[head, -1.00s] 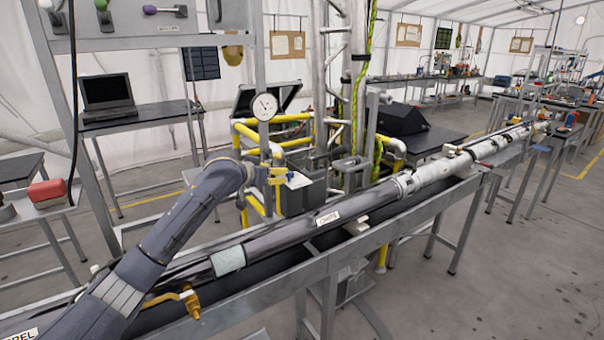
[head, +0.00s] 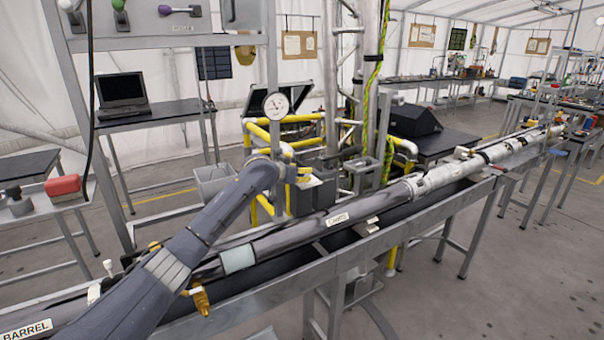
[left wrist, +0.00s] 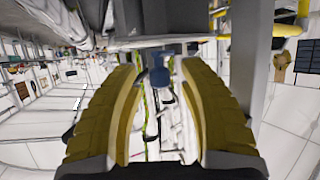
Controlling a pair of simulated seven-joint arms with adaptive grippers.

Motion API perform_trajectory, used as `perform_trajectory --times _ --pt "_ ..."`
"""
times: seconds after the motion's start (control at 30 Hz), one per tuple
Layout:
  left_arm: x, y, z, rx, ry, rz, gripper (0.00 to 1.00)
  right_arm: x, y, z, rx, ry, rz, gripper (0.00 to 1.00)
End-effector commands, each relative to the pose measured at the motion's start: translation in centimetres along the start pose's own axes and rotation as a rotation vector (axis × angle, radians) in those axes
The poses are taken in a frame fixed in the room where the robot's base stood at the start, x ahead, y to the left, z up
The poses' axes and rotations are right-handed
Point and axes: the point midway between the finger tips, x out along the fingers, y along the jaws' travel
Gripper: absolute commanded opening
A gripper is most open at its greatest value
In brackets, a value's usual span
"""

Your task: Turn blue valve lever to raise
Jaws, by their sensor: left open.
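The blue valve lever shows as a small blue knob-like part (left wrist: 160,76) in the left wrist view, just ahead of and between my finger pads. My left gripper (left wrist: 158,68) is open, with one yellow ribbed finger on each side of the view. I cannot tell whether either finger touches the blue part. In the head view my left gripper (head: 299,173) is by the yellow pipework below the white round gauge (head: 276,106). The lever itself cannot be made out there, hidden or too small.
A long grey tube (head: 300,232) lies along a metal rail beneath my left arm. Yellow pipes (head: 262,135) and a lattice mast (head: 345,75) stand close to the gripper. A lever panel (head: 150,22) is at upper left. Open floor lies at right.

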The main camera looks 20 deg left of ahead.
Motion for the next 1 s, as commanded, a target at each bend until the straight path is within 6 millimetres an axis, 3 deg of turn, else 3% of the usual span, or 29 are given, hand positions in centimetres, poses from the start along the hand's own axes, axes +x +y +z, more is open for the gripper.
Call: perform_trajectory --times 0.17,0.53,1.0 --pt "-0.01 -0.01 0.0 0.0 0.0 0.0 0.44 0.0 -0.01 -0.04 0.0 0.001 0.0 0.44" --pt "-0.01 0.0 0.02 0.0 -0.001 0.0 0.01 0.01 -0.08 -0.11 0.001 0.002 -0.001 0.44" --pt "-0.13 -0.06 -0.38 0.001 0.006 0.004 0.0 0.01 -0.12 -0.17 0.001 0.002 -0.001 0.44"
